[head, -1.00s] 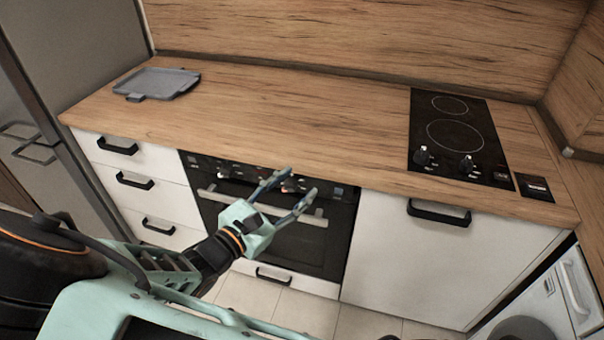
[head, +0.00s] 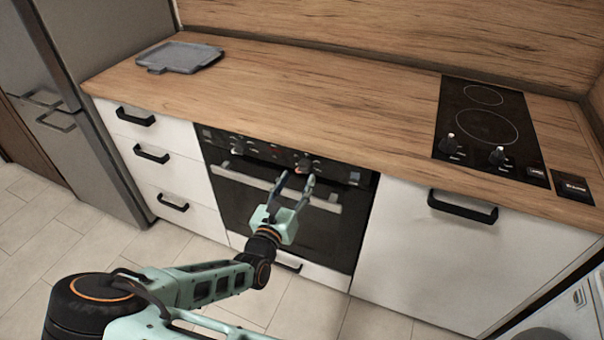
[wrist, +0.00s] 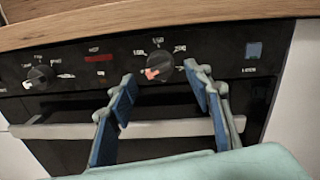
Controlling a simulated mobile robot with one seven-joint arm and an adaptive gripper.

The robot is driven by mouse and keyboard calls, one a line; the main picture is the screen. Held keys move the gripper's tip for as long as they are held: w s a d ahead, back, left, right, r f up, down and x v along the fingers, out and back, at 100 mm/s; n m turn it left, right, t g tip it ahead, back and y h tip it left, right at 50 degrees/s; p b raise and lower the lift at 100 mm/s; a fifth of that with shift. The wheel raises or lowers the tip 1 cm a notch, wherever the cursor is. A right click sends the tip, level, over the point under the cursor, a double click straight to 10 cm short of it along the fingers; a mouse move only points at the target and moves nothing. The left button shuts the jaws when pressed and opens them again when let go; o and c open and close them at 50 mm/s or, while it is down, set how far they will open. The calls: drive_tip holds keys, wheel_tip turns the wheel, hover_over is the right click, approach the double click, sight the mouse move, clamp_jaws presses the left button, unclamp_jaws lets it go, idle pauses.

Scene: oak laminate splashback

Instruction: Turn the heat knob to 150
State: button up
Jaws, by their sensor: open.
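The oven's heat knob (wrist: 160,62) is a dark round dial on the black control panel, with small numbers around it; the top one looks like 150. An orange-red mark on it sits at its lower left, away from that top number. The knob also shows in the head view (head: 303,164). My gripper (wrist: 160,77) is open and empty, with its blue-padded fingers on either side of the knob's lower part in the wrist view. In the head view my gripper (head: 296,178) is just below the knob; I cannot tell if it touches.
Another knob (wrist: 38,77) is at the panel's left, with a red display (wrist: 98,58) between. The oven handle (head: 255,183) runs below the panel. The worktop (head: 300,95) overhangs above. A hob (head: 485,125) with its own knobs is at right.

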sight(302, 171)
drive_tip(key=shift+x, duration=1.95)
drive_tip(key=c, duration=1.1)
